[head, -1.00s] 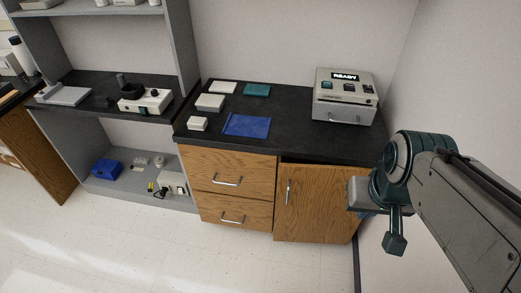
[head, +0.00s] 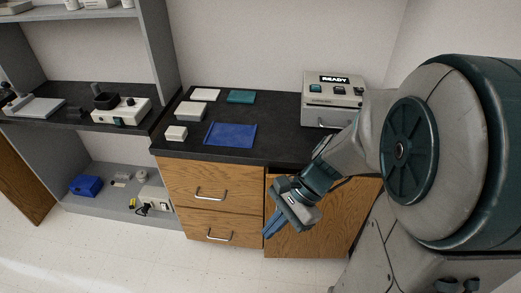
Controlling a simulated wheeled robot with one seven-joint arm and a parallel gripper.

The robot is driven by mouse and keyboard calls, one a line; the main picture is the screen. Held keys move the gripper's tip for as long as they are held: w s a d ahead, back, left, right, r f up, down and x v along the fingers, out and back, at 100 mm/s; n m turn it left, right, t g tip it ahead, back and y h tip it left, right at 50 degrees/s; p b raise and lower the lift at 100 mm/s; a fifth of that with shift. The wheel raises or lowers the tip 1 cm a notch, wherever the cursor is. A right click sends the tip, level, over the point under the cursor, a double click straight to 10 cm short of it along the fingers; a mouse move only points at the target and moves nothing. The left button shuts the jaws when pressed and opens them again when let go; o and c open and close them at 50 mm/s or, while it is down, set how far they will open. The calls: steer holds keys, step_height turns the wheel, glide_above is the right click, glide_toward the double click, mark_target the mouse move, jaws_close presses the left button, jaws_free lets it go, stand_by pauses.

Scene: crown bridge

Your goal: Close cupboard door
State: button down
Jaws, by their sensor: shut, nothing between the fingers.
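The wooden cupboard door (head: 325,238) is below the right part of the black worktop, right of two drawers. A dark gap runs along its top edge, so it looks slightly ajar, though how far is hard to tell. My gripper (head: 270,232) is shut and empty, pointing down and left in front of the door's left edge. Whether it touches the door I cannot tell. The door's handle is hidden behind my gripper, and my arm covers the door's upper right part.
The two drawers (head: 210,195) are left of the door. The black worktop (head: 270,140) carries a blue mat (head: 230,135), small white boxes and a machine reading READY (head: 333,90). A grey shelf unit (head: 105,205) stands left. The floor (head: 130,260) in front is clear.

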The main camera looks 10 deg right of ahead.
steer(key=w+f+m+t+y+b, duration=0.2)
steer(key=w+f+m+y+b, duration=0.3)
steer(key=m, duration=0.4)
steer(key=m+t+h+b, duration=0.2)
steer(key=m+t+b, duration=0.5)
steer(key=m+t, duration=1.3)
glide_toward(267, 181)
steer(key=w+a+r+m+g, duration=0.2)
steer(key=w+r+m+g, duration=0.1)
steer(key=r+m+g, duration=0.15)
steer(key=shift+w+d+f+m+g, duration=0.1)
steer(key=shift+w+f+m+g, duration=0.1)
steer(key=shift+w+m+g, duration=0.45)
steer(key=shift+w, duration=0.25)
